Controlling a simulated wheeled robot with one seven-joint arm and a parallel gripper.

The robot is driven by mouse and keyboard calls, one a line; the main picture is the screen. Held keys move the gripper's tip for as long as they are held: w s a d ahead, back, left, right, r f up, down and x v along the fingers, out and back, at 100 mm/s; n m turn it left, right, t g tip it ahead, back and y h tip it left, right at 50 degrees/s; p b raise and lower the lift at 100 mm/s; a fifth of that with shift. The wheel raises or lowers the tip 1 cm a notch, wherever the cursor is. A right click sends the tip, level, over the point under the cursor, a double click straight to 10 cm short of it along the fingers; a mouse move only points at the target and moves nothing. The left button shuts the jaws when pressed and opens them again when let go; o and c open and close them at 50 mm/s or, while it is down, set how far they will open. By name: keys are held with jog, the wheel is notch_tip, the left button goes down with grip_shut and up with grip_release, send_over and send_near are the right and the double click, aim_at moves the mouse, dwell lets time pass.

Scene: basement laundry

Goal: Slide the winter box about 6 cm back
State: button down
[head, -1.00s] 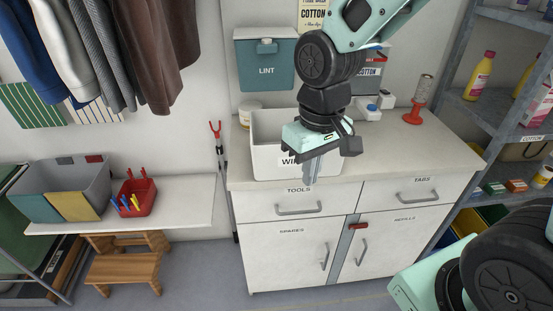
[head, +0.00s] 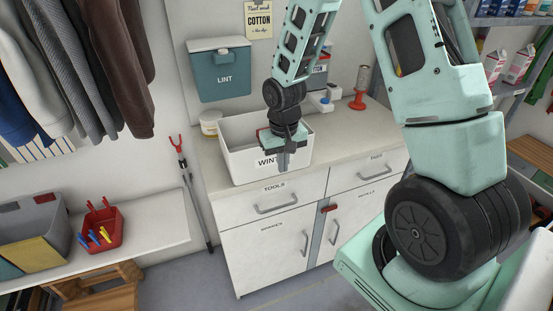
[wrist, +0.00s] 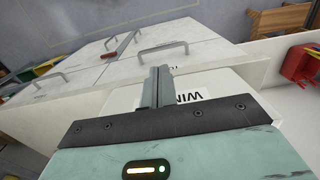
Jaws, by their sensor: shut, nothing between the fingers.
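The winter box (head: 240,163) is an open white bin with a dark label reading "WIN", the rest covered. It stands on the counter top (head: 345,135) above the tools drawer, near the front edge. In the wrist view the box (wrist: 215,88) shows behind my gripper, its label partly hidden. My gripper (head: 283,168) is shut and empty, fingers pointing down at the box's front face, over the right part of the label. In the wrist view the shut fingers (wrist: 156,88) are close to that face; I cannot tell whether they touch it.
A white jar (head: 210,123) stands behind the box at left. A red spool stand (head: 359,100) and small containers stand at the back right. The teal lint bin (head: 220,75) hangs on the wall behind. The counter right of the box is mostly clear.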

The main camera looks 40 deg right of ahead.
jog(key=shift+w+d+f+p, duration=0.2)
jog(key=shift+w+f+p, duration=0.15)
jog(key=shift+w, duration=0.3)
jog(key=shift+w+d+f+p, duration=0.2)
jog(key=shift+w+f+p, duration=0.15)
jog(key=shift+w, duration=0.3)
jog(key=shift+w+d+f+p, duration=0.25)
jog(key=shift+w+f, duration=0.2)
jog(key=shift+w, duration=0.2)
jog(key=w, duration=0.2)
jog(key=w+d, duration=0.1)
jog(key=w, duration=0.3)
jog(key=shift+w+d, duration=0.1)
jog(key=shift+d, duration=0.25)
